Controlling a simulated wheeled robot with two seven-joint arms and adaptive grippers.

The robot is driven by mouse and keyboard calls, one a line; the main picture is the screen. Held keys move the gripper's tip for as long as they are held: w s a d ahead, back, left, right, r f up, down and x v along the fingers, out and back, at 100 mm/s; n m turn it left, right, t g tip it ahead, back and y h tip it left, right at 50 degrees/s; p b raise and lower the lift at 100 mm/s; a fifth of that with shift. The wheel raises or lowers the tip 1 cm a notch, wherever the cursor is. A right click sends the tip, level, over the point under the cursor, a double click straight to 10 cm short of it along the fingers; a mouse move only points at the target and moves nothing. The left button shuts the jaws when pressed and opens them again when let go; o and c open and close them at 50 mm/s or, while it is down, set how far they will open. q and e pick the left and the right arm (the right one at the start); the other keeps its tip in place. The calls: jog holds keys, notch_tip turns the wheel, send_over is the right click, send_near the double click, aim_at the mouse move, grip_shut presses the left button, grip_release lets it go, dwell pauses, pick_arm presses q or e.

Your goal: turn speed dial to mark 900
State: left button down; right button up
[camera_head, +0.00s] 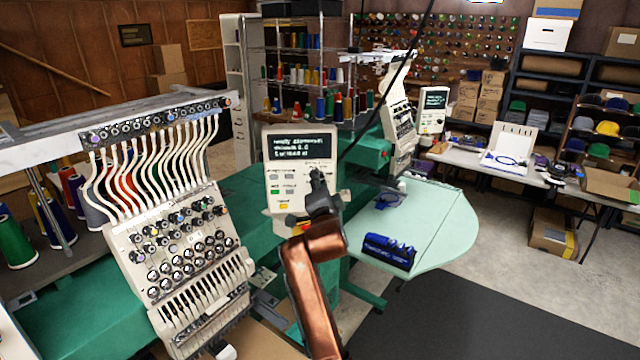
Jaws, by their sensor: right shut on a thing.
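The control panel (281,184) of the near embroidery machine stands upright in the middle, with a dark screen (298,146) of light text and a few coloured buttons. My right gripper (316,176) is at the panel's right side, its fingers shut on the speed dial. The dial itself is hidden behind the fingers, so its pointer and the 900 mark cannot be read. My copper-coloured right arm reaches up to it from below. My left gripper is not in view.
The embroidery head (185,240) with its needles and thread tubes fills the left. A pale green table (440,225) holding a dark blue object (389,251) is close on the right. A black cable (388,90) hangs behind the gripper. Dark floor mat (470,320) lies clear at lower right.

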jog(key=shift+f, duration=0.1)
jog(key=o, duration=1.2)
jog(key=shift+c, duration=0.2)
jog(key=r, duration=1)
jog(key=shift+s+a, duration=0.1)
jog(key=shift+a, duration=0.1)
jog(key=shift+d, duration=0.3)
jog(key=shift+a+r, duration=0.1)
